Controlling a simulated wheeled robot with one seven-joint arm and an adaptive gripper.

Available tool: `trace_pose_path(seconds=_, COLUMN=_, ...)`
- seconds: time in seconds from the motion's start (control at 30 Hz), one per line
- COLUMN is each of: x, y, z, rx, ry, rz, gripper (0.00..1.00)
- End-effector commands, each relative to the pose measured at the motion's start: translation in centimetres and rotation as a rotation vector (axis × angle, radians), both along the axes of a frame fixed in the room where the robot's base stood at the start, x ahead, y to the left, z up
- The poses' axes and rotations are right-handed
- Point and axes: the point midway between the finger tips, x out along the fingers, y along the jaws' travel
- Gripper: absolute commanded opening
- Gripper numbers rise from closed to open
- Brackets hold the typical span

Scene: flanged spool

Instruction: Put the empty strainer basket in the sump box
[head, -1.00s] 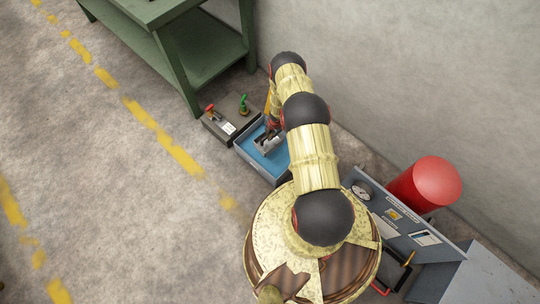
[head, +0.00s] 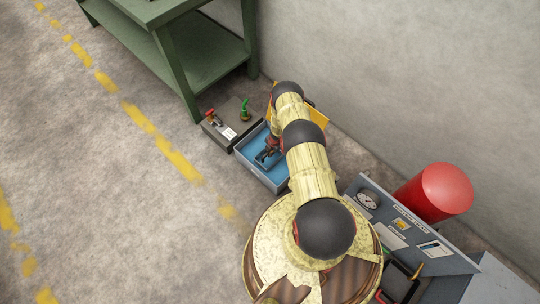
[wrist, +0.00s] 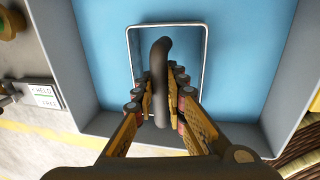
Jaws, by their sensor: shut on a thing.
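The sump box (head: 246,166) is a grey open box with a blue inside, on the floor left of my arm. It also fills most of the wrist view (wrist: 72,50). My gripper (wrist: 160,88) is shut on a dark curved handle between its fingers. The handle appears to belong to the strainer basket, whose thin rectangular metal rim (wrist: 206,60) surrounds the fingers. Blue shows through the rim. In the head view my gripper (head: 271,147) and the basket (head: 266,157) appear within the box's outline. I cannot tell whether the basket touches the bottom.
A grey unit (head: 228,128) with a red handle and a green fitting stands beside the box. A green bench (head: 210,58) stands behind. A grey panel (head: 416,226) and a red cylinder (head: 447,188) are at right. Open floor lies left.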

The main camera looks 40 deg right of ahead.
Motion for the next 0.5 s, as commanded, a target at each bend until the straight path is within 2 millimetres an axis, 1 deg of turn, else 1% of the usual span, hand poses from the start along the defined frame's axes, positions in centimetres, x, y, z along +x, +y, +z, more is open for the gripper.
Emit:
trace_pose_path(seconds=0.03, x=-0.1, y=0.0, z=-1.1, rx=0.001, ry=0.001, rz=0.000, gripper=0.00)
trace_pose_path(seconds=0.1, x=-0.1, y=0.1, z=-2.2, rx=0.001, ry=0.001, rz=0.001, gripper=0.00)
trace_pose_path(seconds=0.17, x=-0.1, y=0.1, z=-2.8, rx=0.001, ry=0.001, rz=0.000, gripper=0.00)
trace_pose_path(seconds=0.5, x=-0.1, y=0.0, z=-2.8, rx=0.001, ry=0.001, rz=0.000, gripper=0.00)
